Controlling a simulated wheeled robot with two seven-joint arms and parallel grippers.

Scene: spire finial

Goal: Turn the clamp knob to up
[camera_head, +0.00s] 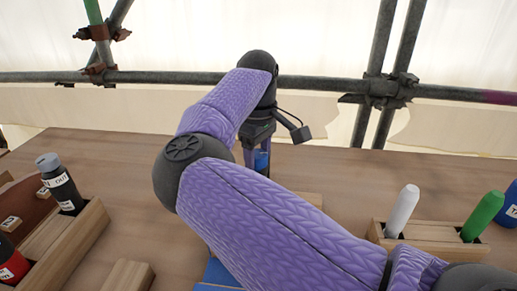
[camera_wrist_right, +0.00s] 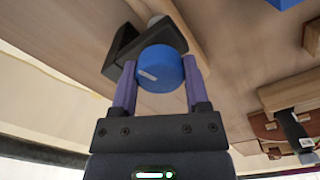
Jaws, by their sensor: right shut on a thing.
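The blue clamp knob (camera_wrist_right: 165,66) is round, with a short white mark on its left part, lying slantwise in the right wrist view. A dark angular clamp body (camera_wrist_right: 122,42) stands behind it. My right gripper (camera_wrist_right: 160,82) is shut on the knob, one purple finger at each side. In the head view my right gripper (camera_head: 256,160) is far off over the table, with a bit of blue between its fingers. My own purple arm hides most of the clamp there. My left gripper is not in view.
At left a wooden tray (camera_head: 80,245) holds a black bottle (camera_head: 62,186) and a red-labelled one (camera_head: 10,262). At right a wooden rack (camera_head: 425,235) holds a white stick (camera_head: 402,210) and a green one (camera_head: 483,215). Scaffold poles (camera_head: 330,84) cross behind the table.

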